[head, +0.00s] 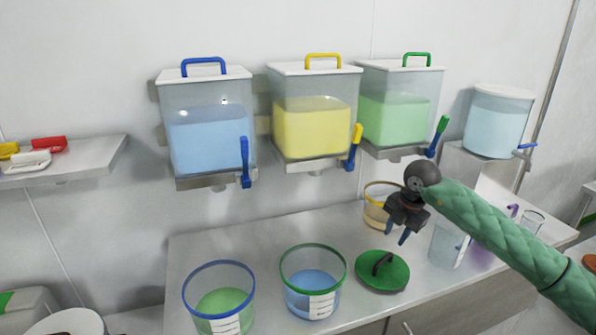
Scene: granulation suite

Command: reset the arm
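My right arm, in a green quilted sleeve, comes in from the right in the head view. Its dark gripper (398,234) points down above the counter, behind and above a green lid (382,272) with a dark handle. Its two blue-tipped fingers are apart with nothing visible between them. A clear bucket with a yellow rim (378,206) stands just behind the gripper, partly hidden by it. My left gripper is not in view.
On the counter (240,240) stand a blue-rimmed bucket (218,300) with green contents and a green-rimmed bucket (313,285) with blue contents. Blue (205,135), yellow (310,125) and green (398,115) hoppers hang above. A clear water dispenser (497,122) stands right; a shelf (95,160) is left.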

